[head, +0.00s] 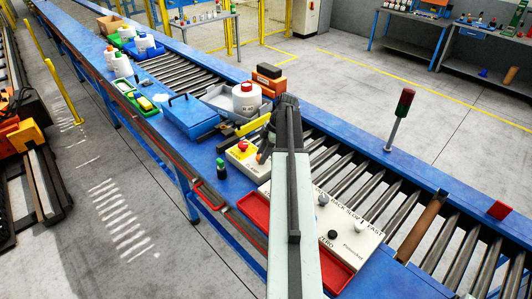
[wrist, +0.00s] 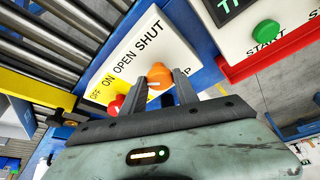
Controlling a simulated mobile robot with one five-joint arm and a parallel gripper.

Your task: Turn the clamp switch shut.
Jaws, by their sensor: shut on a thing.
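The clamp switch is an orange knob (wrist: 160,74) on a white panel (wrist: 147,47) marked OPEN and SHUT in the wrist view. My gripper (wrist: 159,78) is shut on this knob, with one dark finger on each side of it. The fingers hide part of the knob, so I cannot tell clearly which word it points to. In the head view my gripper (head: 265,150) reaches down at the control box (head: 240,160), and my arm hides much of that area.
A red knob (wrist: 116,105) on the yellow OFF/ON panel sits close left of my fingers. A green START button (wrist: 265,33) is on a red-edged box at right.

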